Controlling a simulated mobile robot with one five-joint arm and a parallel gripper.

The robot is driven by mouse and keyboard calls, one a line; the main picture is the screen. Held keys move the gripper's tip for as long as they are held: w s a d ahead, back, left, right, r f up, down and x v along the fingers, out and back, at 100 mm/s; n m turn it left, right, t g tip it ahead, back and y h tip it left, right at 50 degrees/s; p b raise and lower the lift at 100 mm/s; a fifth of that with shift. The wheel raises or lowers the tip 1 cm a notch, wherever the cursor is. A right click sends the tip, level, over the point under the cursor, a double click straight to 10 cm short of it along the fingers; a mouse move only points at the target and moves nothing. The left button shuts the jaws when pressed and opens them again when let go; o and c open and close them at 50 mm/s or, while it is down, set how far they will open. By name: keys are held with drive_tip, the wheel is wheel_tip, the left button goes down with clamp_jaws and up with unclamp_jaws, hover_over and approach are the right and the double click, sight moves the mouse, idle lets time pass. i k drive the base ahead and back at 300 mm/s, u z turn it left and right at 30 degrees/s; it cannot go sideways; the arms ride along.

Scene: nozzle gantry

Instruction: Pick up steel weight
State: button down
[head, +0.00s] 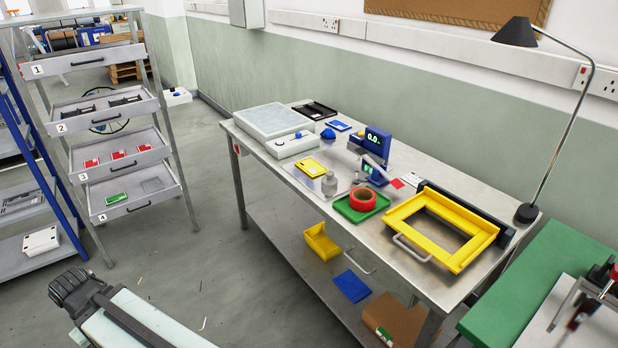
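The steel weight (329,185) is a small grey cylinder with a narrower neck and knob on top. It stands upright on the metal workbench (408,171), just right of a yellow flat piece (310,167) and left of a green tray (346,212). My gripper (74,288) is the dark end of my arm at the bottom left. It is over the floor, well away from the bench and the weight. Its fingers are too unclear to tell whether they are open or shut.
A red tape roll (363,199) lies in the green tray. A blue device with a display (376,145) stands behind the weight. A yellow frame (441,227) and lamp (527,213) occupy the right end. A drawer rack (126,190) stands left; floor between is mostly clear.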

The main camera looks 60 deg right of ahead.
sight(328, 183)
drive_tip(key=z, duration=2.2)
